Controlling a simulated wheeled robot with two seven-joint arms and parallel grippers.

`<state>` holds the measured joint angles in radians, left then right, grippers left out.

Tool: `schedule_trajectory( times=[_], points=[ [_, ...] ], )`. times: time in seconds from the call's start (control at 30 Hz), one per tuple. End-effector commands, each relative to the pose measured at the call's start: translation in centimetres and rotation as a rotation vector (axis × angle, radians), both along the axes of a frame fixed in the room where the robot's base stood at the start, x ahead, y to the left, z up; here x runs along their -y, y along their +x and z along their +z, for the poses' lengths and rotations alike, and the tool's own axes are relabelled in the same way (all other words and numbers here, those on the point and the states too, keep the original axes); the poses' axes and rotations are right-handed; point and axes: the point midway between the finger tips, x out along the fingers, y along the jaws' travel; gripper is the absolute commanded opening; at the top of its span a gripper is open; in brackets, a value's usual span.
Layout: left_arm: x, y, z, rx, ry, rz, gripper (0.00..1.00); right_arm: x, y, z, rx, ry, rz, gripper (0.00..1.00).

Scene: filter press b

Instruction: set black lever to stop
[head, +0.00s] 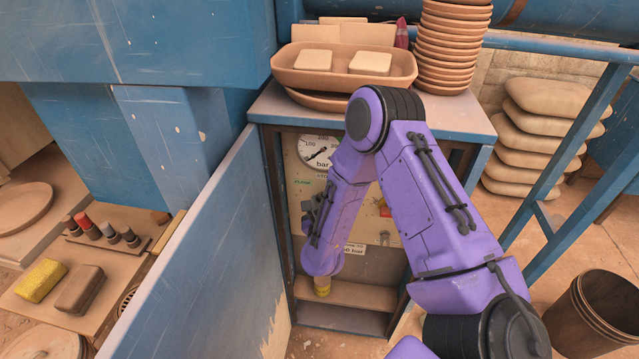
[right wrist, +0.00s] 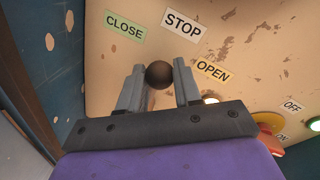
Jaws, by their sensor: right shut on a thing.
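The black lever shows only as its round dark knob (right wrist: 158,74) in the right wrist view, and its shaft is hidden. My right gripper (right wrist: 159,82) is shut on the knob, one grey finger on each side. On the beige panel around it are a green CLOSE label (right wrist: 125,27), a white STOP label (right wrist: 183,25) and a yellowish OPEN label (right wrist: 213,70). The knob lies below STOP and CLOSE and left of OPEN in the picture. I cannot tell which label the lever points to. In the head view my purple right arm hides the lever. My left gripper is out of view.
A red knob on a yellow base (right wrist: 268,123) sits by the ON and OFF labels. A bar gauge (head: 319,151) is above. An open blue door (head: 205,240) stands left of the cabinet. A tray (head: 343,68) and stacked bowls (head: 452,45) are on top.

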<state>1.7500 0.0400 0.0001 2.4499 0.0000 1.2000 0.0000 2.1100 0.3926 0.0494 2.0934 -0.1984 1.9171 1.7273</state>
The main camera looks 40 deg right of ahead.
Motion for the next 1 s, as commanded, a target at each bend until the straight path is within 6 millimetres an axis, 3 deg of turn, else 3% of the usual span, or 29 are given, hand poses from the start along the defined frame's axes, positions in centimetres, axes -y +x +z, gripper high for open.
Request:
schedule_trajectory(
  times=[0.03, 0.1, 0.43, 0.8, 1.0],
  points=[
    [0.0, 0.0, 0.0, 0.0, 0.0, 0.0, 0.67, 0.1, -0.4, -0.4, -0.013, -0.001, -0.005, 0.43],
    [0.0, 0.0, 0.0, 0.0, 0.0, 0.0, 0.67, 0.1, -0.3, -0.3, -0.012, -0.001, -0.003, 0.57],
    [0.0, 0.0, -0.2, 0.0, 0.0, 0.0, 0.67, -0.6, -0.4, -0.2, -0.004, 0.0, 0.003, 0.57],
    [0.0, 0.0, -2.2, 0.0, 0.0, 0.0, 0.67, -5.7, -6.6, 0.5, -0.007, 0.001, 0.002, 0.57],
    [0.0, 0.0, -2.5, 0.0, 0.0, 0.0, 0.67, -6.9, -8.0, 0.9, -0.006, 0.0, -0.001, 0.57]
  ],
)
